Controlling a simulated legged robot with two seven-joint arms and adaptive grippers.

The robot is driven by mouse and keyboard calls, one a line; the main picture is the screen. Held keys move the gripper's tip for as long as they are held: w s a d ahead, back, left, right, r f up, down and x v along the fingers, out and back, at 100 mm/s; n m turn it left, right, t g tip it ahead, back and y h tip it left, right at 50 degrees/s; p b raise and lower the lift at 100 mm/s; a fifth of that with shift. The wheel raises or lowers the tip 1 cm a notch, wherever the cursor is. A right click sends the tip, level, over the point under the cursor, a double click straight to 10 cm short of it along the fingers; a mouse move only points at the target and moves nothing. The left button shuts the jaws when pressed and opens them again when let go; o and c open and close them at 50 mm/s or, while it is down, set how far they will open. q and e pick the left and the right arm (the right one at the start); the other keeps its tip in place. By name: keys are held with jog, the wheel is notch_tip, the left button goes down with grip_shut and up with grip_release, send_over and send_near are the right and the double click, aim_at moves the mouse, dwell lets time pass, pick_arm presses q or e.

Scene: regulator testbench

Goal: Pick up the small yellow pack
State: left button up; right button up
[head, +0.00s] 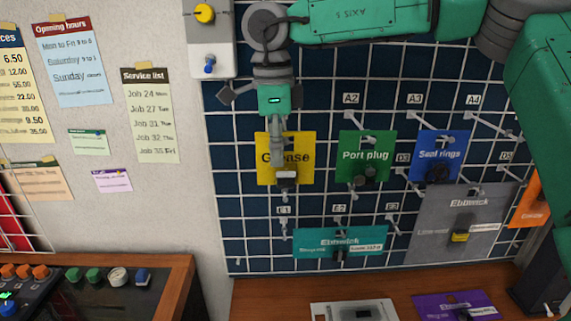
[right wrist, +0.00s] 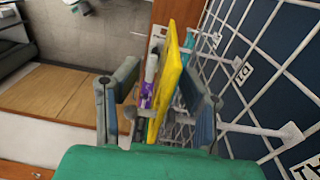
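The small yellow pack (head: 303,144), printed "Grease", hangs on the wire grid at the upper left of the board in the head view. My right gripper (head: 278,155) is in front of it and covers part of its middle. In the right wrist view, the yellow pack (right wrist: 171,80) shows edge-on between the two fingers of my right gripper (right wrist: 158,95). The fingers stand apart, with visible gaps to the pack on both sides. My left gripper is not in view.
A green "Port plug" pack (head: 350,146) and a blue "Seal rings" pack (head: 455,143) hang to the right. A teal pack (head: 310,235) and a large grey pack (head: 425,215) hang lower. Hooks stick out from the grid. A wooden bench (head: 265,292) lies below.

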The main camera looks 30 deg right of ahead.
aim_at(271, 168)
jog(key=shift+s+a+f+t, duration=0.2)
jog(key=shift+a+f, duration=0.1)
jog(key=shift+f, duration=0.25)
jog(key=shift+s+a+f+t, duration=0.1)
jog(key=shift+a+f+t, duration=0.15)
jog(key=shift+f, duration=0.3)
jog(key=shift+w+f, duration=0.35)
jog(key=shift+f, duration=0.2)
jog(key=shift+s+d, duration=0.15)
jog(key=shift+d, duration=0.05)
grip_shut()
jog(key=shift+d, duration=0.15)
